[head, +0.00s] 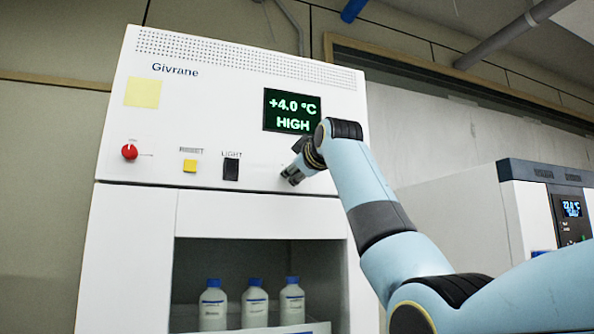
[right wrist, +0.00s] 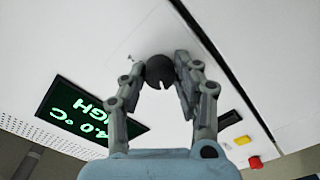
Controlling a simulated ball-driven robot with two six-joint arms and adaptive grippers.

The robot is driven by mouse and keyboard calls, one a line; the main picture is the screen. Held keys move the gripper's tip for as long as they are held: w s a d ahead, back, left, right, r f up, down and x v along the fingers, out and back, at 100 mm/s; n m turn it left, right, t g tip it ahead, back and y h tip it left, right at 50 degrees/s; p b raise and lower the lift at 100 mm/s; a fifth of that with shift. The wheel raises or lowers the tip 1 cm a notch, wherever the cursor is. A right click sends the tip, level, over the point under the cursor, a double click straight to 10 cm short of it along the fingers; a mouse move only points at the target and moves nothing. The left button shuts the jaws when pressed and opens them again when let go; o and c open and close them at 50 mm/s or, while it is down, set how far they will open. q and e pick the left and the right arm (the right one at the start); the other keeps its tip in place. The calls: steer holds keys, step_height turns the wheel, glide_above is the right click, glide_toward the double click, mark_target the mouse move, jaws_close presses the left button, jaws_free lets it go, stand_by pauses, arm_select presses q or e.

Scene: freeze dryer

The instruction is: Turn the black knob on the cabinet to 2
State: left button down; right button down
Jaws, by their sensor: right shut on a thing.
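The black knob (right wrist: 159,70) shows in the right wrist view on the white front panel, with a small light notch at its lower edge. My right gripper (right wrist: 162,78) is shut on it, one finger on each side. In the head view the right gripper (head: 291,175) is at the lower right of the cabinet's (head: 230,110) control panel, below the display (head: 292,111). The gripper hides the knob there. The display reads +4.0 °C HIGH. I cannot read the scale marks around the knob. My left gripper is not in view.
Left along the panel are a black light switch (head: 231,169), a yellow reset button (head: 190,166) and a red knob (head: 129,152). Below, several white bottles (head: 255,305) stand in the open compartment. Another white unit (head: 540,200) stands at the right.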

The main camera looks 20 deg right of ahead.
stand_by(0.4)
steer(key=c, duration=1)
jaws_free()
steer(key=s, duration=1.2)
steer(key=shift+d, duration=0.2)
